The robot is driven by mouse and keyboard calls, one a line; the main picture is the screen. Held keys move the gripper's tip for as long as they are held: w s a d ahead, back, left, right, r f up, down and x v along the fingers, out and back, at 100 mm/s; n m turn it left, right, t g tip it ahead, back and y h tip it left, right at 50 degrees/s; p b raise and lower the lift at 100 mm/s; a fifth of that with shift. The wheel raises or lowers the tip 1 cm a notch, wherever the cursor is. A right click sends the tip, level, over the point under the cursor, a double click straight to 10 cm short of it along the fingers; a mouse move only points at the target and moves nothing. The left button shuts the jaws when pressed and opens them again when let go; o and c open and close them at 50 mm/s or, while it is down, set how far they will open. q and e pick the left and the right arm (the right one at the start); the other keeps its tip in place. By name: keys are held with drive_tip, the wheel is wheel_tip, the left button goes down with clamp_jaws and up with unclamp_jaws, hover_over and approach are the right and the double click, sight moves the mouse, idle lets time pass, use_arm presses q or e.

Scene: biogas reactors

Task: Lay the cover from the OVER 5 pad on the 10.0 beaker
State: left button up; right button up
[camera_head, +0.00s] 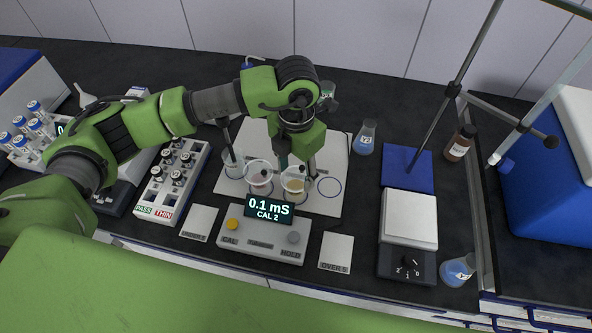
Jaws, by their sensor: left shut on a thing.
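I cannot tell whether the cover touches the rim. A second beaker (259,186) to the left has a pale disc with a dark knob at its top. A third beaker (233,163) stands further left. The 10.0 label is not readable. The OVER 5 pad (337,250) at the front looks bare. My right gripper is not in view.
A meter (264,240) reading 0.1 mS CAL 2 stands in front of the mat (334,145). Another pad (199,221) looks bare. A vial rack (172,180) is left; a balance-like device (409,220), flask (365,138) and brown bottle (460,144) are right.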

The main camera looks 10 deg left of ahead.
use_arm(q)
drive_tip(key=o, duration=1.6)
drive_tip(key=shift+c, duration=0.2)
drive_tip(key=shift+r, duration=0.1)
drive_tip(key=shift+r+p, duration=1.6)
drive_tip(key=shift+r, duration=1.85)
